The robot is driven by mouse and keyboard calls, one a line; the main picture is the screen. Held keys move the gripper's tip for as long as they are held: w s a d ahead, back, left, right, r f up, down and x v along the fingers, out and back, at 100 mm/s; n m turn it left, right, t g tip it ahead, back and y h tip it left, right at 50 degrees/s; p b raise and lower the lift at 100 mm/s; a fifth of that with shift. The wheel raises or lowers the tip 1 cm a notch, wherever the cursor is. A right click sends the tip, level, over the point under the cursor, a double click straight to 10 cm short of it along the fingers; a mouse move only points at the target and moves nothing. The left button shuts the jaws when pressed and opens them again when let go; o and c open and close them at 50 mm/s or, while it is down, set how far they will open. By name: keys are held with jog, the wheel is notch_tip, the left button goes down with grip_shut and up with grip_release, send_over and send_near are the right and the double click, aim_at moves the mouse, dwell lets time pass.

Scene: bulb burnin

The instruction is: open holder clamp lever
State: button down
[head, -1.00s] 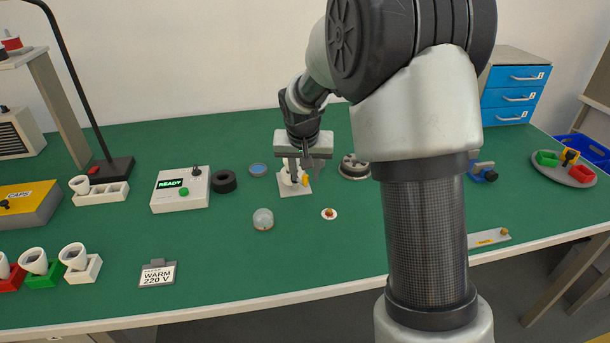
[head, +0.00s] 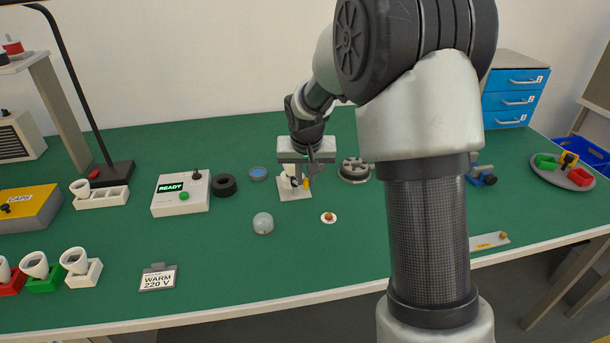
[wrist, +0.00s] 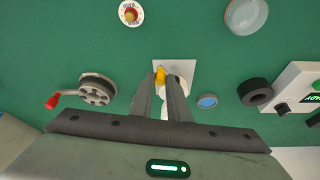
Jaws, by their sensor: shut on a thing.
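The holder stands on a white square base plate (head: 295,194) in the middle of the green bench. Its white body is partly hidden by my fingers. The yellow clamp lever (head: 306,184) shows at the right of the holder, and in the wrist view the lever (wrist: 160,75) shows at the fingertips. My gripper (head: 300,182) points down at the holder. In the wrist view my gripper (wrist: 163,82) has its two fingers close together with the lever between their tips.
A dome-shaped glass piece (head: 263,223) and a small round piece on a white disc (head: 328,217) lie in front of the holder. A black ring (head: 223,185) and a blue-topped dish (head: 258,173) are to the left. A grey reel (head: 355,170) stands close on the right.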

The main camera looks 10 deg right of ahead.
jog(key=w+n+y+p, duration=0.1)
jog(key=n+p, duration=0.1)
jog(key=d+n+y+p, duration=0.1)
jog(key=n+p, duration=0.1)
jog(key=n, duration=0.1)
jog(key=w+d+n+y+p, duration=0.1)
jog(key=n+p, duration=0.1)
jog(key=n, duration=0.1)
jog(key=shift+w+d+r+g, duration=0.15)
jog(key=shift+w+d+g, duration=0.1)
jog(key=shift+w+g, duration=0.1)
jog(key=shift+w+d+n+g+y+p, duration=0.1)
jog(key=shift+w+n+g+y+p, duration=0.15)
jog(key=shift+n+p, duration=0.4)
jog(key=shift+w+n+g+y+p, duration=0.1)
jog(key=shift+w+n+y+p, duration=0.15)
jog(key=shift+n, duration=0.7)
jog(key=shift+w, duration=0.1)
jog(key=c, duration=1.7)
grip_release()
